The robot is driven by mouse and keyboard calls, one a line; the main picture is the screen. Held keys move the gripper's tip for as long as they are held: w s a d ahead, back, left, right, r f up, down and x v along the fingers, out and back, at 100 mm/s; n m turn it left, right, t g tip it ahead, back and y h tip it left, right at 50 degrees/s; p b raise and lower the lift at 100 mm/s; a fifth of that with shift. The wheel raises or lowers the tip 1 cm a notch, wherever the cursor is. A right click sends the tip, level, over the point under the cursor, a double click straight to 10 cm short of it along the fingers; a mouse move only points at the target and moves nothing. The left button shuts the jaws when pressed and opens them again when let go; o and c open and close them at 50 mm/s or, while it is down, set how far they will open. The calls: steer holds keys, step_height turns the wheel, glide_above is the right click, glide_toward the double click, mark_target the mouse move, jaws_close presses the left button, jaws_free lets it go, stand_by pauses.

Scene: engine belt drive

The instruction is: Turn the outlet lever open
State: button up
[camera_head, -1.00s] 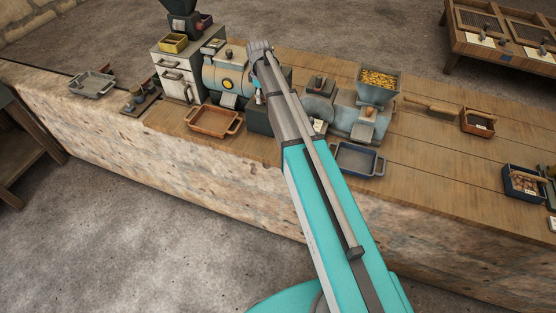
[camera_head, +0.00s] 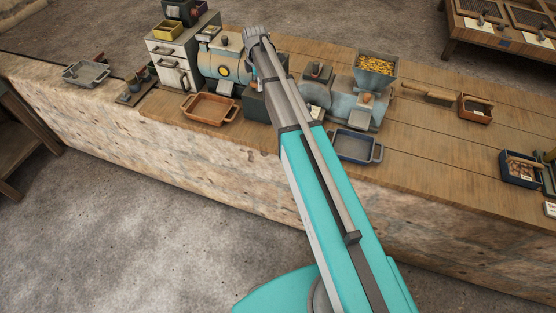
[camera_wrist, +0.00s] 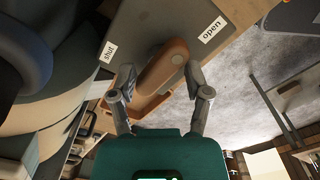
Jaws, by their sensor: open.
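The outlet lever (camera_wrist: 162,72) shows in the wrist view as a rounded orange-brown handle on a grey plate (camera_wrist: 150,25). A "shut" label (camera_wrist: 108,52) lies to its left and an "open" label (camera_wrist: 213,31) to its upper right. My gripper (camera_wrist: 158,78) is open, with one finger on each side of the lever in the picture. I cannot tell whether either finger touches it. In the head view my arm hides the gripper and the lever.
On the counter, a brown tray (camera_head: 209,108) stands left of my arm and a blue tray (camera_head: 355,147) right of it. A blue-grey machine with a yellow-filled hopper (camera_head: 376,68) stands behind the blue tray. A white drawer cabinet (camera_head: 173,65) stands further left.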

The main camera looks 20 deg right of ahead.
steer(key=shift+n, duration=1)
step_height(320, 180, up, 14)
steer(key=p, duration=1.4)
steer(key=s+f+m+b, duration=2)
steer(key=s+f+b, duration=0.4)
steer(key=s, duration=0.5)
steer(key=shift+a+f+b, duration=0.35)
steer(key=shift+b, duration=0.05)
step_height(320, 180, up, 10)
steer(key=p, duration=1)
steer(key=shift+s+m, duration=0.15)
steer(key=shift+m, duration=0.15)
